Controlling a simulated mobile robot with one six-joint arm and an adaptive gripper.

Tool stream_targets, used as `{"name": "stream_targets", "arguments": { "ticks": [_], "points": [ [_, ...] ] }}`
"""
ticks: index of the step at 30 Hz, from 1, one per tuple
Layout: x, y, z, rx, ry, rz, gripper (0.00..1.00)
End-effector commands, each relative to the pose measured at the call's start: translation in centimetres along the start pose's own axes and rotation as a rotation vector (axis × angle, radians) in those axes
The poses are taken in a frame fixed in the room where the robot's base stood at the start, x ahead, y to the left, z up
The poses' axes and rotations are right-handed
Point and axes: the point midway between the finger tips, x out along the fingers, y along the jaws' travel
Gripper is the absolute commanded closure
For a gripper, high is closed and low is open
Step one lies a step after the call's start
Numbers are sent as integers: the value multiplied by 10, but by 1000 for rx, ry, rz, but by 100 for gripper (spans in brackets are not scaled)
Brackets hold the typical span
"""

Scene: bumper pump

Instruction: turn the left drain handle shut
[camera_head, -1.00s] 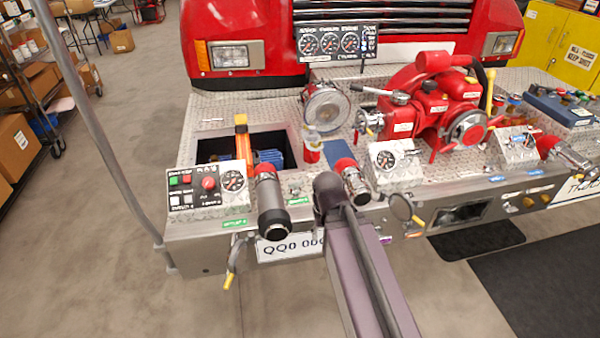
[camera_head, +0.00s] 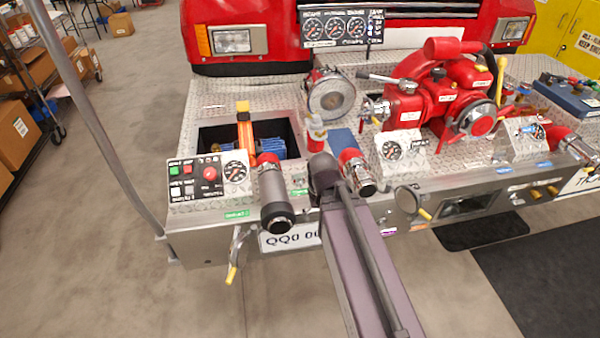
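The left drain handle (camera_head: 232,272) hangs under the left end of the truck's front bumper (camera_head: 190,240). It is a thin grey lever with a yellow tip, pointing down and slightly left. A second yellow-tipped handle (camera_head: 425,214) sits on the bumper face further right, by a round dark cap. My arm rises from the bottom of the picture to a dark joint in front of the bumper, right of the left handle. My gripper cannot be made out, and nothing is seen touching the left handle.
A grey cylinder with a red collar (camera_head: 275,200) juts out above the left handle. A control panel (camera_head: 207,180) stands to its left. A grey pole (camera_head: 100,135) slants down to the bumper's left end. Open floor (camera_head: 110,280) lies in front of and left of the bumper.

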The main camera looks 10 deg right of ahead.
Motion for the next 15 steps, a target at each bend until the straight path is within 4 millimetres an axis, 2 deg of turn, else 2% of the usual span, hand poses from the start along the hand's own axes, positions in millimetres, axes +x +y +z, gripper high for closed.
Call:
{"name": "stream_targets", "arguments": {
  "ticks": [5,8,15],
  "points": [
    [-6,0,-38,-23,0,0,0],
    [-11,0,-71,-48,0,0,0],
    [-25,-2,-172,-131,0,0,0]
  ]
}}
